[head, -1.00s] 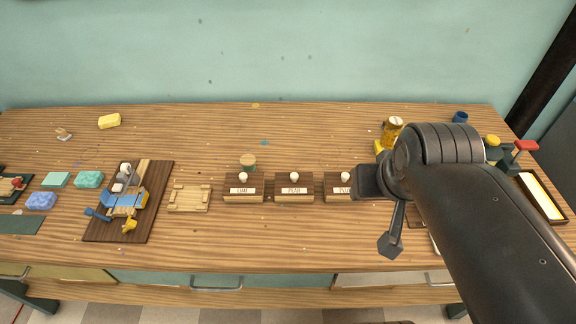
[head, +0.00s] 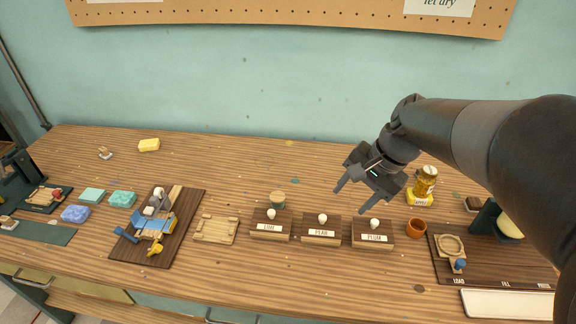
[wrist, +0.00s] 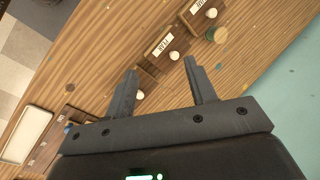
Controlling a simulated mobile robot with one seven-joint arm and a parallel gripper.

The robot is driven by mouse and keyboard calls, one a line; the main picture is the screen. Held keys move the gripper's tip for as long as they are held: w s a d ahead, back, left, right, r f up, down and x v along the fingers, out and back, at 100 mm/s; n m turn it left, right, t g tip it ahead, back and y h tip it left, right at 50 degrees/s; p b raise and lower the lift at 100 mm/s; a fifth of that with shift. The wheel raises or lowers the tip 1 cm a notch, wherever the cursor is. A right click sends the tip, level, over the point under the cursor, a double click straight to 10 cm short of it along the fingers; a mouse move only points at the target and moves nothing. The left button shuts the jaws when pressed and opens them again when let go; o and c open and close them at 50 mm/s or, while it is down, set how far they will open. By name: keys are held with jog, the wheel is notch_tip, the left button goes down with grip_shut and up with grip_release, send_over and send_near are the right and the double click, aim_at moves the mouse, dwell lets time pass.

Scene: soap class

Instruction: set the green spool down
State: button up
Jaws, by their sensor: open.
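The green spool (head: 278,199), with a pale wooden top, stands upright on the table just behind the block labelled LIME (head: 271,226). It also shows in the wrist view (wrist: 218,35), near the upper right, beyond the fingertips. My gripper (head: 362,200) is open and empty, in the air above the table behind the block labelled PLUM (head: 373,236). In the wrist view its two fingers (wrist: 160,68) are spread with nothing between them. The spool is clear of my gripper, off to its left in the head view.
The PEAR block (head: 321,231) stands between the other two. A wooden frame (head: 216,229) lies left of them. A terracotta cup (head: 416,229) and a golden jar (head: 425,183) stand to the right, beside a dark station board (head: 480,272). The table's back middle is mostly clear.

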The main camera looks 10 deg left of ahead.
jog(key=w+a+f+m+g+y, duration=0.2)
jog(key=w+a+f+m+y, duration=0.25)
jog(key=w, duration=0.55)
jog(key=m+g+y, duration=0.1)
jog(key=m+y, duration=0.3)
jog(key=m, duration=0.1)
send_near(282, 196)
jog(key=shift+m, duration=0.25)
jog(key=x, duration=1)
jog(key=shift+c, duration=0.2)
